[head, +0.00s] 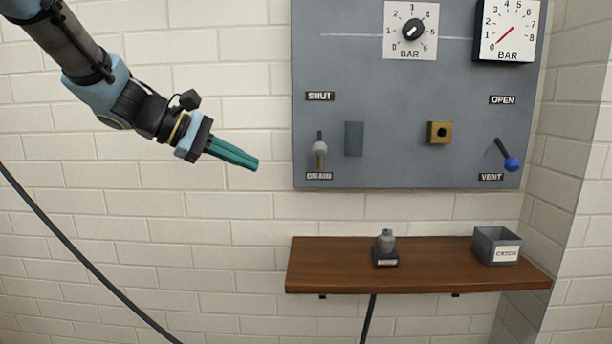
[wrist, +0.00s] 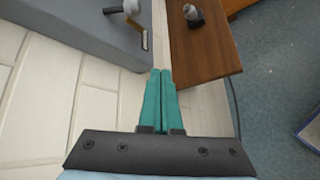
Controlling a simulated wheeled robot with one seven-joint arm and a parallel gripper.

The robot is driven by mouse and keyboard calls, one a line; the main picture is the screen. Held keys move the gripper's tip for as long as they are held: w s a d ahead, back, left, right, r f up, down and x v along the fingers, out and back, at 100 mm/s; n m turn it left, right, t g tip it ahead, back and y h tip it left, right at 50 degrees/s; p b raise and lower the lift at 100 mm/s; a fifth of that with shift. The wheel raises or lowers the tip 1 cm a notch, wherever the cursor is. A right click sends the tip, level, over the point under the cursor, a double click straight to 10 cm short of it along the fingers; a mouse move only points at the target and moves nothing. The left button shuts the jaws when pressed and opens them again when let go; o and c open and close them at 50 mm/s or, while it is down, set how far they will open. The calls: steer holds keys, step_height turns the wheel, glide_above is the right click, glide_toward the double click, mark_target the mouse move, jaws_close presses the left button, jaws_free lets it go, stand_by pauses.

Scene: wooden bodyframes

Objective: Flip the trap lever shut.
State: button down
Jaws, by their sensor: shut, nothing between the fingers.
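A lever with a dark rod and a pale grey knob (head: 319,147) is at the lower left of the grey wall panel, between the SHUT label (head: 320,96) above and the DRAIN label (head: 319,176) below. It points down toward DRAIN, with a tan part under the knob. No label reads "trap". The lever knob also shows at the top of the wrist view (wrist: 132,6). My gripper (head: 256,164) is left of the panel, apart from the lever and a little lower than its knob. Its teal fingers are together and empty, also in the wrist view (wrist: 161,71).
A blue-knobbed lever (head: 511,164) is at the panel's lower right, between OPEN and VENT. A brass square block (head: 439,132) and a grey-green plate (head: 354,139) are between the levers. Below, a wooden shelf (head: 340,279) bears a grey fitting (head: 386,243) and an open box (head: 496,246).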

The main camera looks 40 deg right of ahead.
mark_target(320, 142)
steer(key=shift+g+h, duration=0.4)
steer(key=shift+h, duration=0.5)
steer(key=d+r, duration=0.1)
steer(key=r, duration=0.1)
steer(key=s+d+r, duration=0.1)
steer(key=d+r, duration=0.1)
steer(key=shift+d, duration=0.1)
steer(key=shift+f, duration=0.1)
steer(key=x, duration=1)
steer(key=shift+p, duration=0.45)
steer(key=shift+p, duration=0.65)
